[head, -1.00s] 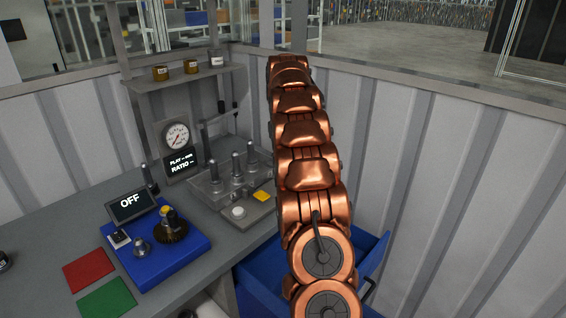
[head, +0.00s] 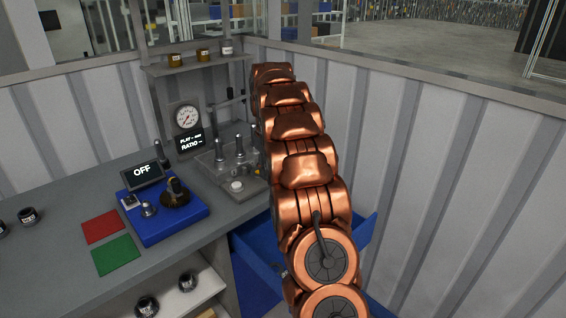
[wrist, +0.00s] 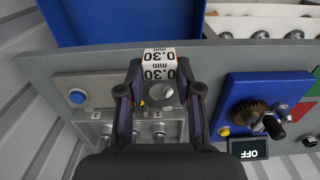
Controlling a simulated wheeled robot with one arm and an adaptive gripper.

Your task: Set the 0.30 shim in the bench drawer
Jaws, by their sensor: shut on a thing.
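The 0.30 shim (wrist: 159,66) is a small white piece with an orange band, printed "0.30 mm". My gripper (wrist: 158,84) is shut on it, and the shim sits between the fingertips in the wrist view. The bench drawer is blue and stands open; its inside (wrist: 130,22) shows at the top of the wrist view, just beyond the shim and the bench edge. In the head view the drawer (head: 362,230) shows on both sides of my copper arm, which hides its middle. My gripper and the shim are hidden behind the arm there.
The grey bench (head: 70,200) holds a blue gear unit (head: 165,220) with an OFF screen, a grey fixture with posts (head: 232,165), a gauge (head: 187,116), and red and green pads (head: 103,227). A lower shelf (head: 200,290) holds jars. A ribbed wall (head: 450,200) bounds the right.

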